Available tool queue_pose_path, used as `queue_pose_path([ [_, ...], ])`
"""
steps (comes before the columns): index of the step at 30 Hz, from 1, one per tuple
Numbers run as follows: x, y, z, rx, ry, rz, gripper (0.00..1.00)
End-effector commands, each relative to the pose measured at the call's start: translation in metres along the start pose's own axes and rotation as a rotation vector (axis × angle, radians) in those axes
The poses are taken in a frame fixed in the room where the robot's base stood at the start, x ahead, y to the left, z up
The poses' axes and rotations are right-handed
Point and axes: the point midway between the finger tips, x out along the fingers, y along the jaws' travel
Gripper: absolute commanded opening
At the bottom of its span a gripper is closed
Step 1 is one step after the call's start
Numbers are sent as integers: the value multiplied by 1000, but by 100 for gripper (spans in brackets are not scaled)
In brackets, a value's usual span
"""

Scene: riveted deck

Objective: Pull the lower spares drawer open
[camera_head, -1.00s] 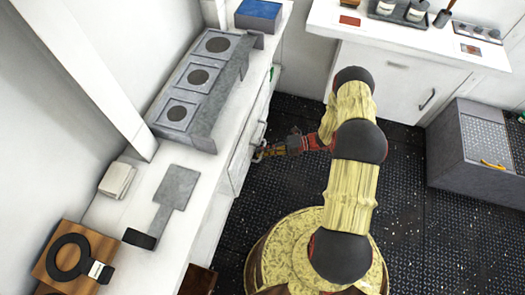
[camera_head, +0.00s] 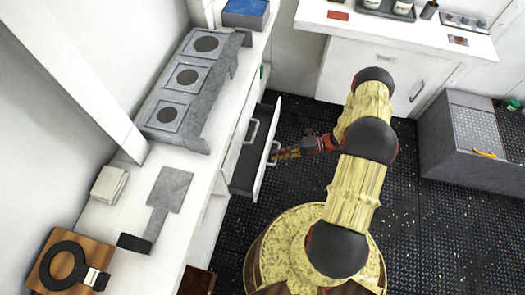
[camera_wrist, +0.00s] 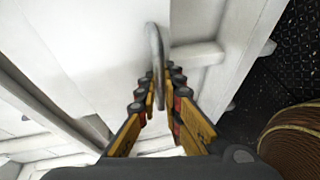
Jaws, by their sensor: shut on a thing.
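The lower spares drawer (camera_head: 267,165) stands partly open from the white cabinet, its white front out over the deck and a dark interior showing behind it. Its grey bar handle (camera_wrist: 155,55) runs between my gripper's fingers in the wrist view. My gripper (camera_head: 277,156) is shut on this handle, at the outer side of the drawer front. In the wrist view the fingers (camera_wrist: 160,92) close around the near part of the bar. A second handle (camera_head: 252,131) shows on the cabinet face above the open drawer. The drawer's contents cannot be made out.
The white counter (camera_head: 135,190) above carries a grey three-hole rack (camera_head: 190,85), a flat grey plate tool (camera_head: 168,190) and a wooden board (camera_head: 50,270) with a black ring. A grey chest (camera_head: 465,145) stands right.

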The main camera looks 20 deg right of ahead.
Motion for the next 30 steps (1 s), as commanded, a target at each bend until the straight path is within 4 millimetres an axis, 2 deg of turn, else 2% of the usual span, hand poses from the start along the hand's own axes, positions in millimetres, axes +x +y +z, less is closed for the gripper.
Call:
queue_pose_path([
  [1,-14,-5,-5,2,-6,-1,0],
  [6,-52,-13,-21,3,-5,-1,0],
  [12,-82,-20,-34,1,-3,-2,0],
  [18,-95,-22,-40,1,-1,-2,0],
  [29,-96,-22,-40,1,0,-2,0],
  [30,-96,-22,-40,1,0,-2,10],
])
